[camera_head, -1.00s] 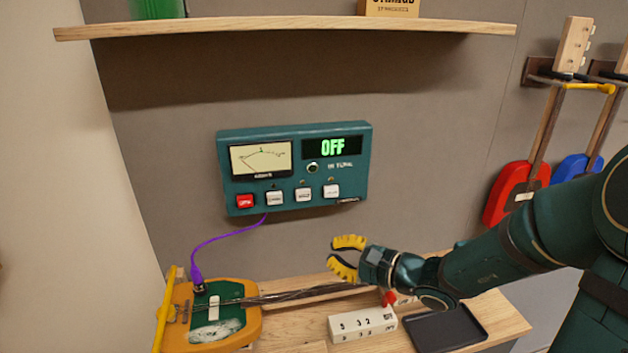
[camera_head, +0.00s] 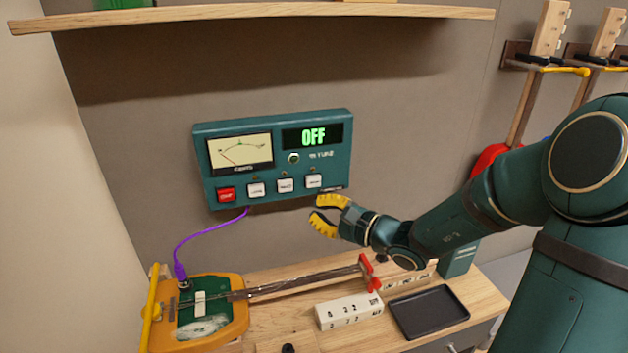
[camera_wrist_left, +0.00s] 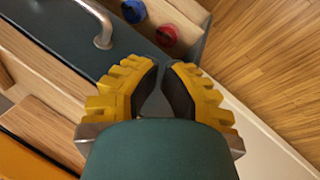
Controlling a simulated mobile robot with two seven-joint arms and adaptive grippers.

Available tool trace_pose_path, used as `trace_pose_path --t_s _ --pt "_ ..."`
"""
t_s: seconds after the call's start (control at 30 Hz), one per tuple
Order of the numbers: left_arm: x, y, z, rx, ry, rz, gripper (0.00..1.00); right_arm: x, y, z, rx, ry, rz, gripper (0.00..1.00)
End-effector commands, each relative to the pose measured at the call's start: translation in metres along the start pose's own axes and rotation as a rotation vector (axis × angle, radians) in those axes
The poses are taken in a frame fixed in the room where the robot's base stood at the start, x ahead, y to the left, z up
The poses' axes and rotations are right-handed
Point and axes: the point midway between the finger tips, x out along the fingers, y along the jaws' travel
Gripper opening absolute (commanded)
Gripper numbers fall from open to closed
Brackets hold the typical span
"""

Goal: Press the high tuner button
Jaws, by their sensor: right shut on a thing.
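The teal tuner box (camera_head: 200,150) hangs on the wall in the head view, with a needle meter and a green OFF display (camera_head: 313,137). Its lower row has a red button (camera_head: 226,195) and three white buttons: left (camera_head: 256,190), middle (camera_head: 286,185) and right (camera_head: 313,181). Their labels are too small to read surely. My right gripper (camera_head: 317,212) is just below the right white button, with its yellow fingers close together; what they hold cannot be made out. My left gripper (camera_wrist_left: 162,66) shows only in the left wrist view, its fingertips nearly meeting and nothing visible between them.
An orange guitar (camera_head: 238,324) with a purple cable (camera_head: 183,247) lies on the wooden bench, its neck below my right gripper. A white numbered block (camera_head: 349,311) and a black tray (camera_head: 428,306) sit nearby. A wooden shelf (camera_head: 250,14) is above the tuner.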

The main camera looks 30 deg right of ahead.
Motion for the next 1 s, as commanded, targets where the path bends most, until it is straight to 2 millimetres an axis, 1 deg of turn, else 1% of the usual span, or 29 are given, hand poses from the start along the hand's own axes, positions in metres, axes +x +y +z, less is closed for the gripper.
trace_pose_path --t_s 0.03,0.2,0.4,0.6,0.87,0.9,0.93,1.0 --pt "-0.004 0.002 -0.001 -0.001 0.003 0.000 0.00 0.006 -0.004 -0.003 0.002 0.000 0.001 0.00" --pt "-0.011 0.004 -0.005 -0.003 0.010 -0.001 0.00 0.024 -0.013 -0.012 0.001 0.000 0.002 0.00" --pt "-0.005 0.002 -0.003 -0.002 0.007 -0.001 0.00 0.039 -0.020 -0.021 -0.002 0.000 0.001 0.00" --pt "-0.004 0.002 -0.002 -0.001 0.005 0.000 0.00 0.045 -0.024 -0.024 -0.001 0.000 0.000 0.00" --pt "-0.004 0.002 -0.002 -0.001 0.005 0.000 0.00 0.045 -0.024 -0.024 0.000 0.000 0.001 0.00" --pt "-0.004 0.002 -0.002 -0.001 0.005 0.000 0.00 0.045 -0.024 -0.024 0.000 0.000 0.001 0.05" --pt "-0.004 0.002 -0.002 -0.001 0.005 0.000 0.00 0.045 -0.024 -0.024 0.000 0.000 0.001 0.00" --pt "-0.005 0.002 -0.002 -0.001 0.005 0.000 0.00 0.045 -0.024 -0.024 0.000 0.000 0.001 0.00"
